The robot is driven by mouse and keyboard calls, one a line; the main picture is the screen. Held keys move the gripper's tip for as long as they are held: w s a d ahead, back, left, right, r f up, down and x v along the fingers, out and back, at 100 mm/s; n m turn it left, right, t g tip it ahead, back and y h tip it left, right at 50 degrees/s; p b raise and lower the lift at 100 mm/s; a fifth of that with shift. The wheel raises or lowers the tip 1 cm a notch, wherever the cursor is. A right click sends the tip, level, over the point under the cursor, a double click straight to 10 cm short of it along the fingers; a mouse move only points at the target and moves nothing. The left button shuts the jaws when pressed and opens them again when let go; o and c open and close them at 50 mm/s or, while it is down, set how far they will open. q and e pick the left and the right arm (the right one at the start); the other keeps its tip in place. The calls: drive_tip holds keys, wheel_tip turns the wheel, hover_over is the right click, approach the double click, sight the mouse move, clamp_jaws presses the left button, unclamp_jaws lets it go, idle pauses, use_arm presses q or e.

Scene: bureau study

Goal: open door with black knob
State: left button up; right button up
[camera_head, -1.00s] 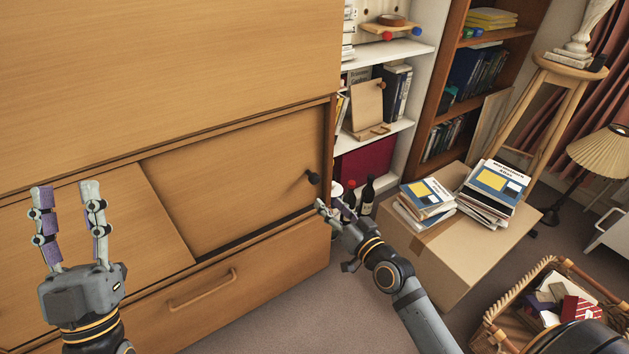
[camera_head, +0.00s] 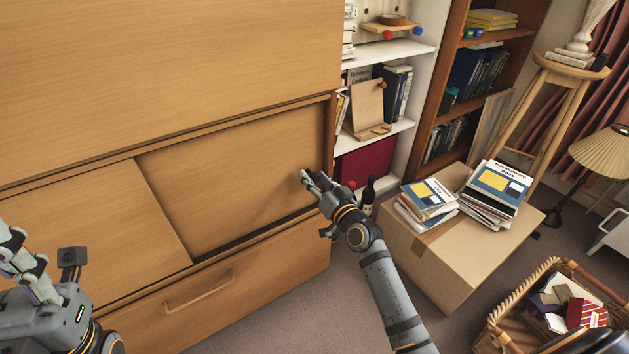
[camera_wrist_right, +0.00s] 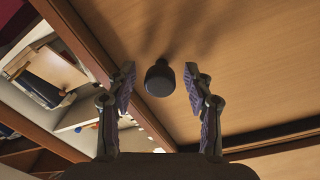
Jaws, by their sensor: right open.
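The door (camera_head: 225,175) is a light wooden panel on the front of the bureau, and it sits closed in its frame. In the right wrist view its black knob (camera_wrist_right: 160,78) stands out from the wood, between and just beyond the fingertips. My right gripper (camera_head: 306,178) is in front of the door's right end and hides the knob in the head view. In the right wrist view the right gripper (camera_wrist_right: 160,80) is open, with one finger on each side of the knob and gaps between. My left gripper (camera_head: 25,262) is at the lower left, partly cut off by the frame.
A drawer with a wooden handle (camera_head: 198,291) lies below the door. A cardboard box (camera_head: 430,270) with books on top stands right of my right arm. A dark bottle (camera_head: 368,192) is near the white shelf (camera_head: 405,135). A wicker basket (camera_head: 520,295) is at lower right.

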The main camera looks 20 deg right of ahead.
drive_tip(key=shift+w, duration=0.2)
drive_tip(key=shift+c, duration=0.4)
clamp_jaws()
